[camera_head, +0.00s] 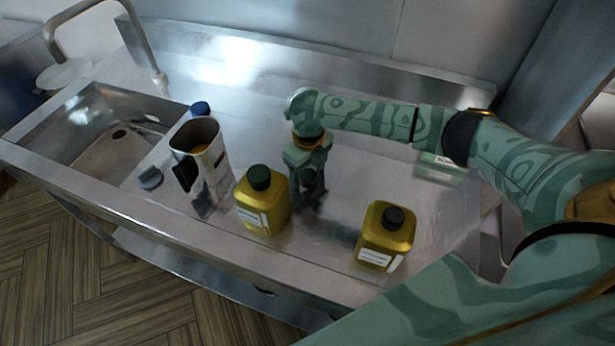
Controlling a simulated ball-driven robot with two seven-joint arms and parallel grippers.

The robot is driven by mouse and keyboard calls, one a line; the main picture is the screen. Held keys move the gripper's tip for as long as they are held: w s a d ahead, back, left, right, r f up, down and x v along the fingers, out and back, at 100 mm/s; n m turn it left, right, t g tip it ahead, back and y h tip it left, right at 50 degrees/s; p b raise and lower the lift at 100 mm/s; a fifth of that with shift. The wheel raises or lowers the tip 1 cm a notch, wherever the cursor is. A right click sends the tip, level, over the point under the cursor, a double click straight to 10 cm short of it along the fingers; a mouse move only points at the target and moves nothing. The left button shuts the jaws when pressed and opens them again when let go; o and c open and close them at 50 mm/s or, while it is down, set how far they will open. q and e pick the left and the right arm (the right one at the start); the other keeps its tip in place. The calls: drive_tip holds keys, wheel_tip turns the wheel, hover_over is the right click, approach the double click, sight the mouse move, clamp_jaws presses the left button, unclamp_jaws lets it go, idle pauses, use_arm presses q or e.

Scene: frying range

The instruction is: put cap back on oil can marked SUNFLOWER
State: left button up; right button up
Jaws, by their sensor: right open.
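Two yellow oil cans stand upright on the steel counter. The other can (384,240) is at the front right and has a black top (394,217). Both have white labels, too small to read, so I cannot tell which is SUNFLOWER. A loose dark grey round piece (150,178), perhaps a cap, lies on the counter near the sink. My right gripper (309,200) points down, open and empty, low over the counter between the cans. My left gripper is not in view.
A shiny metal jug (213,177) with a dark handle stands left of the green-capped can. A blue top (200,108) shows behind it. A sink (95,125) with a tall faucet (140,45) is at the left. A pale green item (443,170) lies beneath my right arm.

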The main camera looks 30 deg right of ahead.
sight(308, 175)
drive_tip(key=shift+r, duration=0.1)
drive_tip(key=c, duration=1)
drive_tip(key=shift+c, duration=0.2)
wheel_tip(308, 175, up, 10)
drive_tip(key=p, duration=0.3)
